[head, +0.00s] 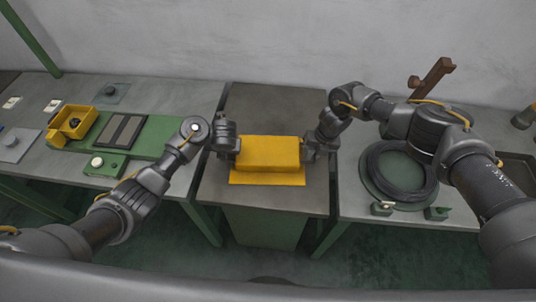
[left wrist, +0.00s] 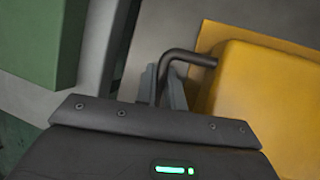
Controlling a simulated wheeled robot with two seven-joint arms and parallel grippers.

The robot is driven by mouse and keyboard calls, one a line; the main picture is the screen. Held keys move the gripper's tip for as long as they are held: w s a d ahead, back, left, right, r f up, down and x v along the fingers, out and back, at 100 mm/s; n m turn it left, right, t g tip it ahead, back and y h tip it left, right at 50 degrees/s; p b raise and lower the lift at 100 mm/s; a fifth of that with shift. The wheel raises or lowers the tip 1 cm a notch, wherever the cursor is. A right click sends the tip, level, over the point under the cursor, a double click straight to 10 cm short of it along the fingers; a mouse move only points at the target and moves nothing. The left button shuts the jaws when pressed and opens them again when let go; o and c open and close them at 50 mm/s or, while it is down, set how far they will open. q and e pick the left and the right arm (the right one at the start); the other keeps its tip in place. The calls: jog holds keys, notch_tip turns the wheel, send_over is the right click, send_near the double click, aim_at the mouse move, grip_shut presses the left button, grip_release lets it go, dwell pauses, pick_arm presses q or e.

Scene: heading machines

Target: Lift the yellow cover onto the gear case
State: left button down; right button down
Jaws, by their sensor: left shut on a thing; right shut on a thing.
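The yellow cover (head: 268,153), a box with a flat flange along its front, is at the middle grey table, between my two grippers. My left gripper (head: 235,147) is at its left end; in the left wrist view its fingers (left wrist: 168,92) are shut on a dark bent handle (left wrist: 190,55) on the side of the cover (left wrist: 265,95). My right gripper (head: 308,152) is shut at the cover's right end; the handle there is hidden. The cover looks level; I cannot tell whether it touches the table. I cannot clearly identify the gear case.
The middle table (head: 265,108) is bare behind the cover. On the left bench are a green plate with dark panels (head: 122,131) and a yellow bin (head: 73,122). On the right bench lies a black ring (head: 372,175), with a brown post (head: 432,78) behind.

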pick_arm(q)
jog(key=shift+r, duration=0.15)
pick_arm(e)
jog(key=shift+w+r, duration=0.1)
jog(key=shift+r, duration=0.1)
